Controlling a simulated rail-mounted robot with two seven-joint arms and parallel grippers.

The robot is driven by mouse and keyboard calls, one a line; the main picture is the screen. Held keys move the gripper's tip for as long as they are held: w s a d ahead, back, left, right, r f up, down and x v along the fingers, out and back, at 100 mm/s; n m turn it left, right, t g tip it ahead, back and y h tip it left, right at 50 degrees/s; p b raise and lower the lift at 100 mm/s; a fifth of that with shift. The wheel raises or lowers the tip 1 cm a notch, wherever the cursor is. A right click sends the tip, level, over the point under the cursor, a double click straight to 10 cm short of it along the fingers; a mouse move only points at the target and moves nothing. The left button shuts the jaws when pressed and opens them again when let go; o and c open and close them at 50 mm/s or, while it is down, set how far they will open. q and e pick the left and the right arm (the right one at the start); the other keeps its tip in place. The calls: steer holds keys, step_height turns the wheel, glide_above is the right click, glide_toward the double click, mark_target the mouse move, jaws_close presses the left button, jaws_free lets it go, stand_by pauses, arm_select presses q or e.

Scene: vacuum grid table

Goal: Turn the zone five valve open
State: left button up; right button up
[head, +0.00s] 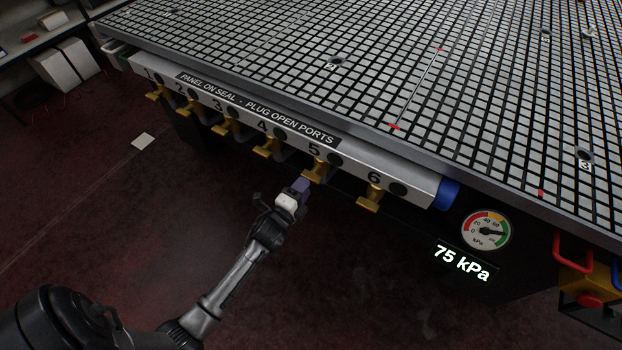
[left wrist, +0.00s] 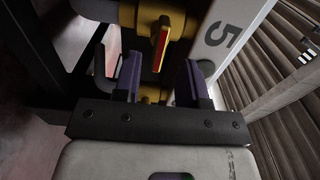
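The zone five valve (head: 317,171) is a yellow valve under the label 5 on the manifold bar along the table's front edge. In the left wrist view its yellow handle (left wrist: 165,42) has a red stripe, beside a pale panel marked 5. My left gripper (head: 301,185) is just below and left of this valve. In the left wrist view its two purple fingers (left wrist: 159,76) are open, with the handle's near end seen in the gap between them. Gaps show on both sides of the handle. I cannot tell how deep it sits. My right gripper is not in view.
Other yellow valves sit along the manifold bar (head: 408,183), with valve four (head: 268,147) to the left and valve six (head: 371,198) to the right. A gauge (head: 486,231) and a display reading 75 kPa (head: 462,262) are at right. The floor below is clear.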

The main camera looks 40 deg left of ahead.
mark_target(311, 176)
arm_select(q)
steer(key=shift+w+a+b, duration=0.2)
steer(key=shift+w+b, duration=0.1)
steer(key=shift+w, duration=0.95)
steer(key=shift+w+a+b, duration=0.2)
steer(key=shift+w+b, duration=0.1)
steer(key=shift+w, duration=0.9)
steer(key=shift+c, duration=0.2)
jaws_close()
